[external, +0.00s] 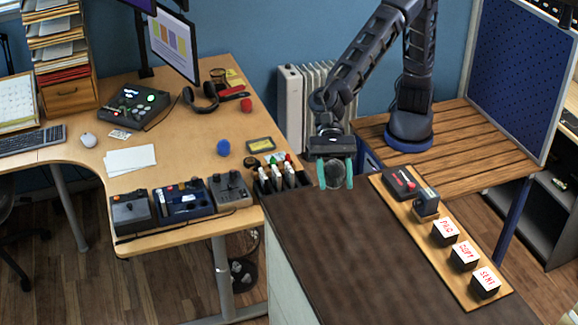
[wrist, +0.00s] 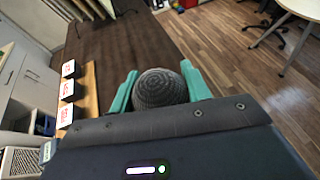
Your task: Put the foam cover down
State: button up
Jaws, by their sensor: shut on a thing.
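The foam cover (wrist: 162,90) is a dark grey, ridged, rounded piece between the two teal fingers of my gripper (wrist: 161,84) in the wrist view. My gripper (external: 335,184) is shut on it. In the external view the grey foam cover (external: 334,172) shows between the fingertips, partly hidden by them. It is near the back end of the dark brown counter (external: 345,245) and appears to be above it. The exact gap to the surface cannot be told.
A wooden strip (external: 450,257) with labelled black blocks (external: 465,256) and small devices runs along the counter's right side. A black rack (external: 284,187) with markers stands at its back left. Blue (external: 223,147) and red (external: 246,104) balls lie on the desk. The counter's middle is clear.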

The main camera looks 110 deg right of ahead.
notch_tip(320, 180, up, 3)
jog(key=n+g, duration=0.1)
send_over(356, 242)
jog(key=shift+g, duration=0.3)
notch_tip(356, 242, down, 19)
jog(key=shift+f, duration=0.1)
jog(key=shift+f, duration=0.1)
jog(key=o, duration=0.9)
jog(key=shift+o, duration=0.2)
jog(key=shift+a, duration=0.1)
jog(key=shift+r, duration=0.2)
jog(key=v, duration=1.2)
jog(key=shift+f, duration=0.2)
